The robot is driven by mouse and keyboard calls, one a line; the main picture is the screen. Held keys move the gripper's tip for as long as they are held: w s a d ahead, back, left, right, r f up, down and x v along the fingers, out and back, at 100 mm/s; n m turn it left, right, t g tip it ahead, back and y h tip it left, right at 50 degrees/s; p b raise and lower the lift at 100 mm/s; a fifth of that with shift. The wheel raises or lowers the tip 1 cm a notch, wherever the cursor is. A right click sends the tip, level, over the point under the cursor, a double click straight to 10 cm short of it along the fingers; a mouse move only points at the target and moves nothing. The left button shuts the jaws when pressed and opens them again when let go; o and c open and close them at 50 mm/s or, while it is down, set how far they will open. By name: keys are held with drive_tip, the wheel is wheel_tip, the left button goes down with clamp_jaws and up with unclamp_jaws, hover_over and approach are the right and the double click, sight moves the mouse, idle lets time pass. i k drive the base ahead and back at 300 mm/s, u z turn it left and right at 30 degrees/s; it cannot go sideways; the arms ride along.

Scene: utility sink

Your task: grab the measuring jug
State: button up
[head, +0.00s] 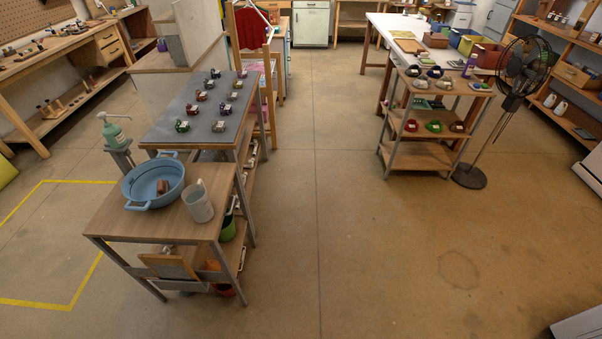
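The measuring jug (198,203) is a pale grey-white jug with a handle. It stands upright on the wooden top of a small table (125,220) at the left of the head view, just right of a blue basin. Nothing covers it. My gripper is not in view.
The blue basin (152,184) holds a brown object beside the jug. A green pump dispenser (114,131) stands behind the table. A grey-topped table (205,112) with several small items adjoins it. A standing fan (516,75) is at the right. Open floor (350,250) lies right of the small table.

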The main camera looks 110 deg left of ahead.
sight(196, 198)
drive_tip(key=u, duration=4.9)
drive_tip(key=i, duration=1.65)
